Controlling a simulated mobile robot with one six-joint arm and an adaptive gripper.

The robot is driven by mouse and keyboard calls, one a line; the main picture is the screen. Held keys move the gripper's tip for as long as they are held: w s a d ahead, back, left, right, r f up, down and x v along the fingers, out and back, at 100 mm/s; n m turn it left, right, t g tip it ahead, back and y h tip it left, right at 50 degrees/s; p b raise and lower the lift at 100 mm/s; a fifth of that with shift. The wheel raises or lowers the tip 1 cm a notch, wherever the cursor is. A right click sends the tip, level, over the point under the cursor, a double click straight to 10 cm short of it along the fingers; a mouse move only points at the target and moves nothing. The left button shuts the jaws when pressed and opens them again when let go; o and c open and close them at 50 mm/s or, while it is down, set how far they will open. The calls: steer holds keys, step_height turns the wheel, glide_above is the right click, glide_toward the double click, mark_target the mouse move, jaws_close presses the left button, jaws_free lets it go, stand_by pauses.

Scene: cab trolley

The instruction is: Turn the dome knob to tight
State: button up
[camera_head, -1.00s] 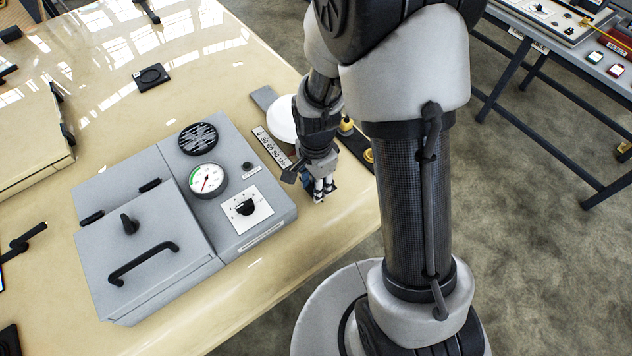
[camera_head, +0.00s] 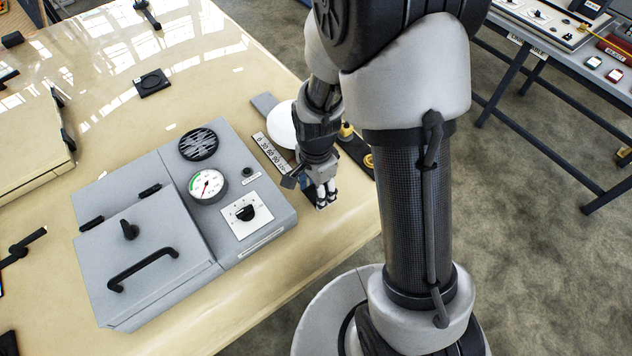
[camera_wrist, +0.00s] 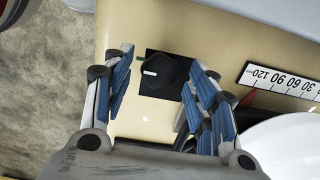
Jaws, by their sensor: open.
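The dome knob (camera_wrist: 162,76) is a black knob with a white pointer line, set on a dark square plate (camera_wrist: 147,90). A small green mark lies at the plate's left edge in the wrist view, and the pointer line is on the knob's left side. My gripper (camera_wrist: 160,66) is open, with its blue-padded fingers on either side of the knob and gaps showing between. In the head view my gripper (camera_head: 326,199) hangs over the plate and hides the knob. The white dome (camera_head: 281,125) is partly behind my wrist, and its edge shows in the wrist view (camera_wrist: 290,145).
A scale strip (camera_head: 270,153) with numbers lies beside the dome. A grey box (camera_head: 262,190) with a gauge (camera_head: 208,186), selector dial (camera_head: 245,213) and handled lid (camera_head: 150,250) stands left of my gripper. The table edge is close on the right. Another table (camera_head: 600,75) stands farther right.

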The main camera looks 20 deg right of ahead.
step_height(320, 180, up, 12)
stand_by(0.4)
steer(key=shift+f, duration=0.1)
stand_by(0.3)
steer(key=s+r+n+t+b, duration=0.3)
steer(key=s+r+n+t, duration=0.1)
steer(key=s+r+n, duration=0.7)
steer(key=s+n, duration=0.3)
steer(key=s, duration=0.1)
steer(key=shift+s+d+r+n+t, duration=0.15)
steer(key=shift+s+n+t, duration=0.1)
steer(key=shift+n+t, duration=0.05)
